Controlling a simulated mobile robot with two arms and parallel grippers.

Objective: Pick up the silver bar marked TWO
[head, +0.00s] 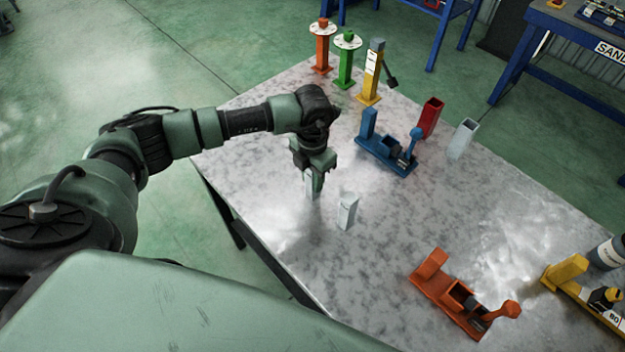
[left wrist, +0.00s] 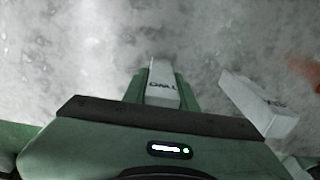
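The silver bar marked TWO (left wrist: 163,82) stands upright between the fingers of my left gripper (left wrist: 161,90) in the left wrist view, its lettering upside down there. The green fingers lie along both sides of it with no clear gap. In the head view my left gripper (head: 313,168) points down over the table, with the bar (head: 311,187) below it. I cannot tell whether the bar's foot touches the table. A second silver bar (head: 348,211) stands close to the right, apart from the gripper; it also shows in the left wrist view (left wrist: 258,103). My right gripper is out of view.
The grey metal table (head: 265,235) carries a blue fixture (head: 388,150), an orange fixture (head: 455,300) and a yellow fixture (head: 580,290). Red (head: 431,117) and silver (head: 463,138) square tubes stand behind. Orange, green and yellow posts (head: 345,60) stand at the far edge.

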